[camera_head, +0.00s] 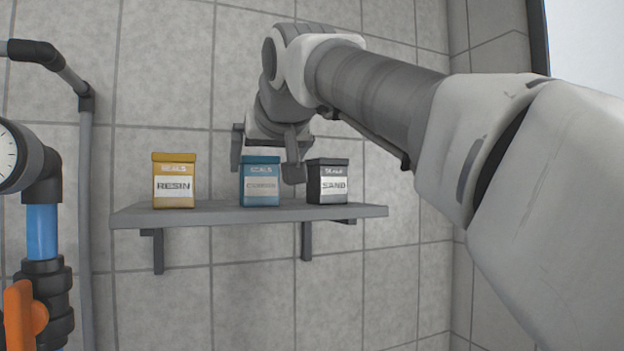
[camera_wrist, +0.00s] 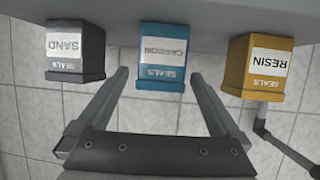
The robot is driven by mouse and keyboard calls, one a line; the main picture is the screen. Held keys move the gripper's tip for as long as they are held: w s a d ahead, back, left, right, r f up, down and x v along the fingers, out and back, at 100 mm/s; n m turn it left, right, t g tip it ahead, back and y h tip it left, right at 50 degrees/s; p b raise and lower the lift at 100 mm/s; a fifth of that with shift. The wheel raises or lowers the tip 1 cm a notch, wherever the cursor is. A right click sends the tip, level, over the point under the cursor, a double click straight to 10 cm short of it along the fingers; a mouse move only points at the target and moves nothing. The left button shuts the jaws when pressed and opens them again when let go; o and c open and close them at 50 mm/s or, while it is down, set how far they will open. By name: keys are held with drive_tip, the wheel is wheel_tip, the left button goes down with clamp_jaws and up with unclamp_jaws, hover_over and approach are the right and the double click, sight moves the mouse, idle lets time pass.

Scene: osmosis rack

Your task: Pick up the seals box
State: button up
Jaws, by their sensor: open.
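Three small boxes, each with the word SEALS at the top, stand upright in a row on a grey wall shelf (camera_head: 350,211). The yellow box (camera_head: 174,193) reads RESIN, the blue box (camera_head: 261,196) seems to read CARBON, and the black box (camera_head: 333,193) reads SAND. My gripper (camera_head: 264,170) is open and empty at the upper part of the blue box. In the wrist view, the blue box (camera_wrist: 162,72) lies in line with the gap between my fingertips (camera_wrist: 159,76). I cannot tell how far they are from it. The black (camera_wrist: 68,42) and yellow (camera_wrist: 258,75) boxes lie outside the fingers.
A pressure gauge (camera_head: 12,156), a blue pipe (camera_head: 42,232) and an orange valve handle (camera_head: 20,318) stand at the left. A grey pipe (camera_head: 86,200) runs down the tiled wall. The shelf has bare room between the yellow and blue boxes.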

sight(259, 174)
drive_tip(key=shift+p+x, duration=0.65)
drive_tip(key=shift+x, duration=2.15)
drive_tip(key=shift+a, duration=0.1)
drive_tip(key=shift+s, duration=0.1)
drive_tip(key=shift+c, duration=0.2)
drive_tip(key=c, duration=1.4)
drive_tip(key=shift+o, duration=0.2)
drive_tip(key=shift+r, duration=0.15)
drive_tip(key=r, duration=0.2)
drive_tip(key=d+r+p, duration=0.1)
drive_tip(key=r, duration=0.1)
drive_tip(key=shift+s+r, duration=0.1)
drive_tip(key=shift+r, duration=0.2)
drive_tip(key=s+d+r, duration=0.3)
drive_tip(key=d+r, duration=0.3)
drive_tip(key=d, duration=0.4)
drive_tip(key=shift+s+p, duration=0.35)
drive_tip(key=shift+p, duration=0.05)
